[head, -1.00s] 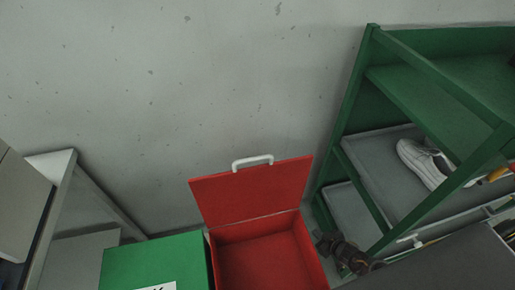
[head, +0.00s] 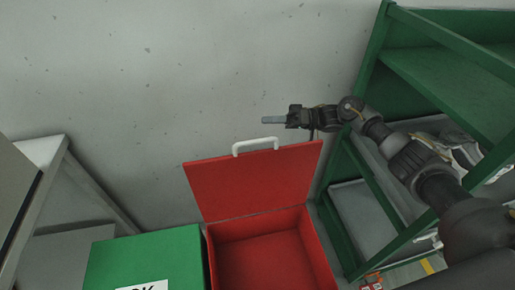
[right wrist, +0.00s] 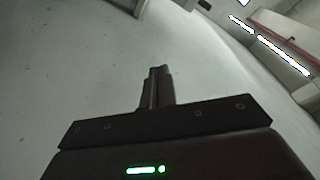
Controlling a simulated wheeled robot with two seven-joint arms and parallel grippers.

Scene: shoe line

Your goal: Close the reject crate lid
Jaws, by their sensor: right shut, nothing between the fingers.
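The red reject crate (head: 268,267) stands open at the lower middle of the head view, and it looks empty inside. Its red lid (head: 254,183) is raised and leans back toward the wall, with a white handle (head: 256,146) on its top edge. My right gripper (head: 274,120) is shut and empty. In the head view it appears just above the lid's handle and lid's upper right part, apart from them in the picture. In the right wrist view its shut fingers (right wrist: 158,88) point at bare grey surface. My left gripper is in neither view.
A green box (head: 150,258) with a white label stands left of the crate. A green rack (head: 440,70) with grey trays and a white shoe (head: 462,150) stands at the right, partly behind my right arm. A grey table (head: 62,165) is at the left.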

